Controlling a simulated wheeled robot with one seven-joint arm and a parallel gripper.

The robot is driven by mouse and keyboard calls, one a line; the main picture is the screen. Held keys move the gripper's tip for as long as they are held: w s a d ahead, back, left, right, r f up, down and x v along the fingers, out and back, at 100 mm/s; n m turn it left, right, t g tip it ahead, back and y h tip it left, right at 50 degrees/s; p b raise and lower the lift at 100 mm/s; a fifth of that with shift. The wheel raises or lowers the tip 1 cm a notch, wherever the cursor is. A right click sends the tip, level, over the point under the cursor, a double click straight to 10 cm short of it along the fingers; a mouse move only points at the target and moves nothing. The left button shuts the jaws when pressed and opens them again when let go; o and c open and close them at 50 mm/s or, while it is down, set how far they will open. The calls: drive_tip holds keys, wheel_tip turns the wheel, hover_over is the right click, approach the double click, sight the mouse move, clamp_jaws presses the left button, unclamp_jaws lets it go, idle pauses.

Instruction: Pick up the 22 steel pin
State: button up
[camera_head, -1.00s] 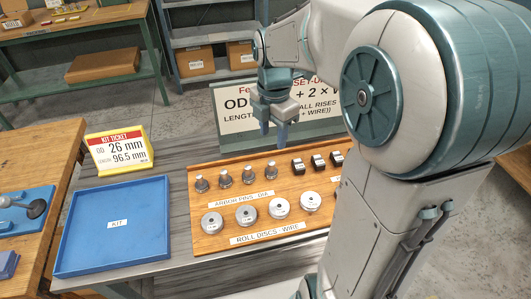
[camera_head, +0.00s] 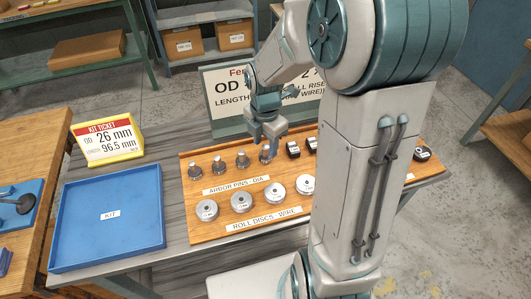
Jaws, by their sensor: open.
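Several steel arbor pins stand upright in a row at the back of the wooden board (camera_head: 262,236). From left they include a first pin (camera_head: 194,170), a second pin (camera_head: 218,165) and a third pin (camera_head: 242,160). The rightmost pin (camera_head: 265,153) is under my gripper (camera_head: 270,147). The size marks on the pins are too small to read, so I cannot tell which is the 22. My gripper is open and points down, with its fingers around or just beside the rightmost pin; I cannot tell whether they touch it.
Several roll discs (camera_head: 242,202) lie in the front row. Black dies (camera_head: 292,148) stand right of the pins. An empty blue kit tray (camera_head: 72,262) is at the left, with a kit ticket (camera_head: 108,138) reading 26 mm behind it. A sign (camera_head: 222,95) stands behind the board.

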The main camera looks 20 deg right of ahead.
sight(264, 157)
wheel_tip(264, 157, down, 2)
drive_tip(key=shift+f, duration=0.15)
drive_tip(key=c, duration=0.9)
